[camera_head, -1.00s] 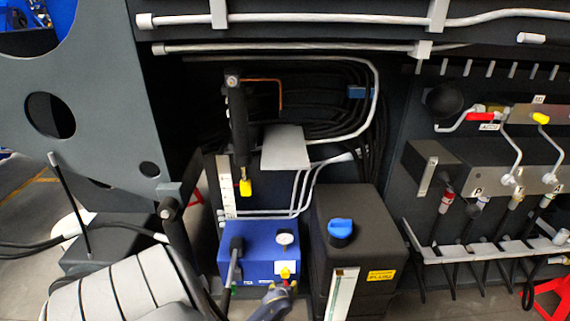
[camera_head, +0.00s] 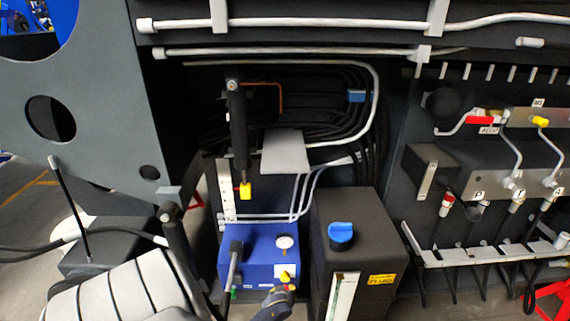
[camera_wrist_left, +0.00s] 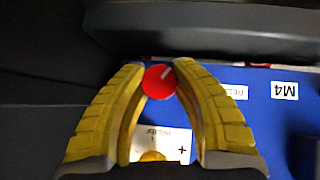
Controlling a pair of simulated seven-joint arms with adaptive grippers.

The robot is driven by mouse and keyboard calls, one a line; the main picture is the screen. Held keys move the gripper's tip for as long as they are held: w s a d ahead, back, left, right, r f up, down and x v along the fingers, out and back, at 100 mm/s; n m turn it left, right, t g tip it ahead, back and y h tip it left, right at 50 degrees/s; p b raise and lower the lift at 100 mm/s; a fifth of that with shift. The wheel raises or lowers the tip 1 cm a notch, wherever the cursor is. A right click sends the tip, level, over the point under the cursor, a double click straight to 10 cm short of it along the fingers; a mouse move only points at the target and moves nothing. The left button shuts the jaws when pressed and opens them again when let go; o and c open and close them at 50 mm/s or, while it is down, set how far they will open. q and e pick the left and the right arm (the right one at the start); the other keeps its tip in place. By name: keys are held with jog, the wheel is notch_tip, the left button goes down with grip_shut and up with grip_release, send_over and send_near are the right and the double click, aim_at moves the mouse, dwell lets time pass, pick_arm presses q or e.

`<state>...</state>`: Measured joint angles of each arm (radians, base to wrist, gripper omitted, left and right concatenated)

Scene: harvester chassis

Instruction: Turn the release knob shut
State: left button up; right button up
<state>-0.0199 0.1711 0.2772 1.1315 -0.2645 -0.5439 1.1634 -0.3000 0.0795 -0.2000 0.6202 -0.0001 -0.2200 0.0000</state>
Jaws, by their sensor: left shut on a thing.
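The release knob is a round red knob (camera_wrist_left: 159,82) with a white pointer mark, on the blue pump box (camera_wrist_left: 262,120). In the left wrist view it sits between the tips of my left gripper's yellow fingers (camera_wrist_left: 160,75), which close on it from both sides. The white mark points up and slightly right there. In the head view my left gripper (camera_head: 287,287) is at the lower front of the blue box (camera_head: 260,240), and its fingers largely hide the knob. My right gripper does not show in either view.
A round gauge (camera_head: 284,242) and a black lever (camera_head: 234,260) are on the blue box. A black tank (camera_head: 362,235) with a blue cap (camera_head: 340,231) stands close on the right. A black vertical cylinder (camera_head: 238,125) rises behind the box.

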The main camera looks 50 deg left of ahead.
pick_arm(q)
grip_shut()
jog(key=shift+w+d+m+g+y, duration=0.15)
jog(key=shift+m+g+y, duration=0.3)
jog(key=shift+g, duration=0.25)
jog(key=shift+m+g+y, duration=0.95)
jog(key=shift+g+y, duration=0.3)
jog(key=shift+g, duration=0.15)
